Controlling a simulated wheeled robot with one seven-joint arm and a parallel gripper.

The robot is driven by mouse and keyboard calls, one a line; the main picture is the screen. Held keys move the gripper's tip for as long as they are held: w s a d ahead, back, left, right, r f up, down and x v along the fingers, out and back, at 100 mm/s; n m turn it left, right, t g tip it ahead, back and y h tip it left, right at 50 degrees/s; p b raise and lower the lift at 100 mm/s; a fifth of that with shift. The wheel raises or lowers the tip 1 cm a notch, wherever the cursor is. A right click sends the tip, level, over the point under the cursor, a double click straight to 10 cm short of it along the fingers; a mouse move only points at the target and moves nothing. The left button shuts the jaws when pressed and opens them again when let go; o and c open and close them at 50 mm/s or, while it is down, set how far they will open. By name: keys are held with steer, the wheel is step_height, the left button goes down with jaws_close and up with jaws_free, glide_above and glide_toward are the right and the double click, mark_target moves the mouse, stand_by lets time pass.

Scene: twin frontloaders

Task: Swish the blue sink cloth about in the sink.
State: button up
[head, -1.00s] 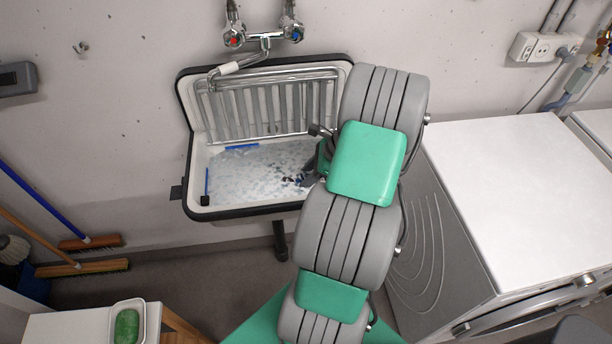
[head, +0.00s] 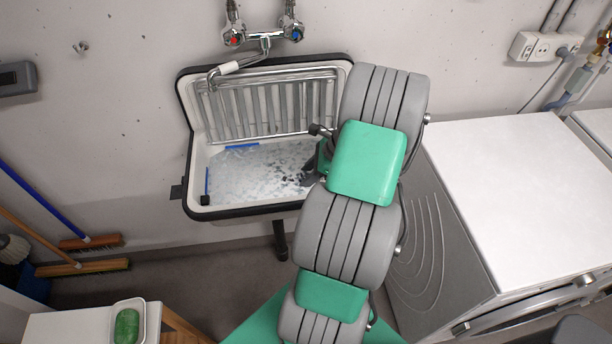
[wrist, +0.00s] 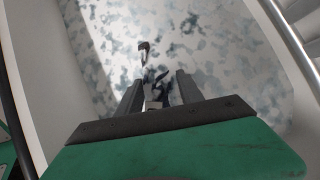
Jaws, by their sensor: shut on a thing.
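The sink (head: 197,150) hangs on the back wall, and pale, mottled suds or water (head: 250,175) cover its bottom. My gripper (wrist: 160,84) reaches down into the sink from the right. Its dark fingers stand a little apart, with a small pale and dark piece (wrist: 154,102) between them, taken as part of the blue sink cloth. Most of the cloth is hidden, and its blue colour does not show clearly. In the head view my arm covers the sink's right side and most of the gripper.
A metal rack (head: 265,107) stands along the sink's back, below the mixer tap (head: 240,67). Blue strips (head: 242,147) show at the sink's edges. A white-topped front-loader (head: 520,180) stands at right. Brooms (head: 40,210) lean at left, above a green item in a white dish (head: 127,322).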

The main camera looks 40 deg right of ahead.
mark_target(290, 178)
steer(key=shift+s+d+p, duration=0.35)
steer(key=shift+s+d, duration=0.35)
steer(key=shift+d, duration=0.35)
steer(key=shift+s+d+p, duration=0.35)
steer(key=shift+s+d, duration=0.3)
steer(key=shift+d, duration=0.35)
steer(key=shift+w+a+r+p, duration=0.15)
steer(key=shift+w+a+p, duration=0.15)
steer(key=shift+a+p, duration=0.15)
steer(key=w+a+p, duration=0.1)
steer(key=a, duration=0.1)
steer(key=w+a+p, duration=0.1)
steer(key=w+a, duration=0.1)
steer(key=a, duration=0.1)
steer(key=w+a+p, duration=0.1)
steer(key=w+a, duration=0.1)
steer(key=shift+a, duration=0.2)
steer(key=s+d, duration=0.3)
steer(key=d, duration=0.2)
steer(key=s+d, duration=0.2)
steer(key=d, duration=0.1)
steer(key=shift+s+d, duration=0.2)
steer(key=shift+s, duration=0.15)
